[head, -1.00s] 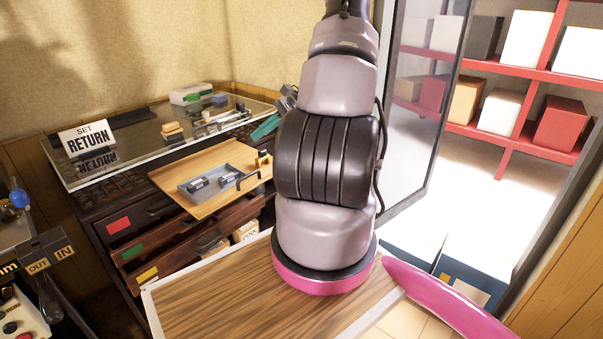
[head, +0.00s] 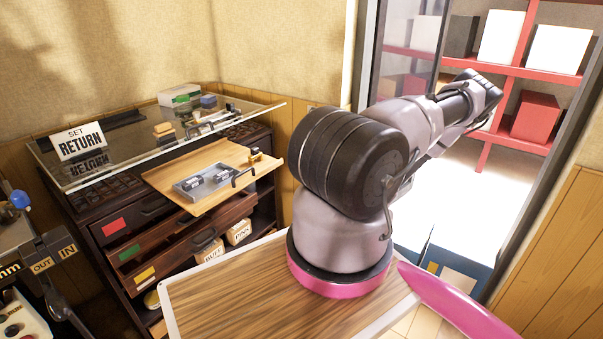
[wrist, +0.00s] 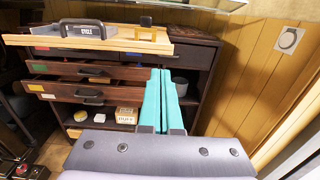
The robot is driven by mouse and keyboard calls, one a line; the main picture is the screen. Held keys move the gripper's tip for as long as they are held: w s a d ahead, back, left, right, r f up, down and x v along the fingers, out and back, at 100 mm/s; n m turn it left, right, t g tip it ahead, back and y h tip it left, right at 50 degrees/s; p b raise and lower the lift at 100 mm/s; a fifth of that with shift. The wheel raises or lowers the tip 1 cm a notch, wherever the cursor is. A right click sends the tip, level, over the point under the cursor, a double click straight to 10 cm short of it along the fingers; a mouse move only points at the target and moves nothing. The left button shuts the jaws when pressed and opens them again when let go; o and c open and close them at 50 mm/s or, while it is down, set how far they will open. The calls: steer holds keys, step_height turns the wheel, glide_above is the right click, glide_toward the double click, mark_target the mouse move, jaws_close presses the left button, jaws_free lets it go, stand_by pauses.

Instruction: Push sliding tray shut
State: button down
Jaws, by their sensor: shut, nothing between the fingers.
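The sliding tray (head: 222,152) is a light wooden board. It sticks out from the dark cabinet, under the glass top. It carries a grey shallow pan (head: 187,190), a black handle (head: 240,177) and a small brass-coloured piece (head: 255,153). In the wrist view the tray's edge (wrist: 60,42) crosses the upper left. My gripper (wrist: 160,72) shows there as two teal fingers lying together, shut and empty. Their tips appear just below the tray's right part in the picture; I see no clear contact. In the head view the gripper is hidden or out of view.
Partly open drawers (wrist: 85,92) are below the tray, with small boxes (wrist: 125,115) beneath. A glass top with a SET RETURN sign (head: 80,142) is above. A wood-panelled wall (wrist: 235,75) is at the right. A wood-topped surface (head: 240,300) lies in front of the cabinet.

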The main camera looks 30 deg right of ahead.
mark_target(231, 146)
steer(key=x, duration=1.3)
steer(key=x, duration=3)
steer(key=shift+f, duration=0.2)
steer(key=shift+a+r, duration=0.1)
steer(key=shift+r, duration=0.05)
steer(key=shift+w+r, duration=0.15)
steer(key=shift+r, duration=0.05)
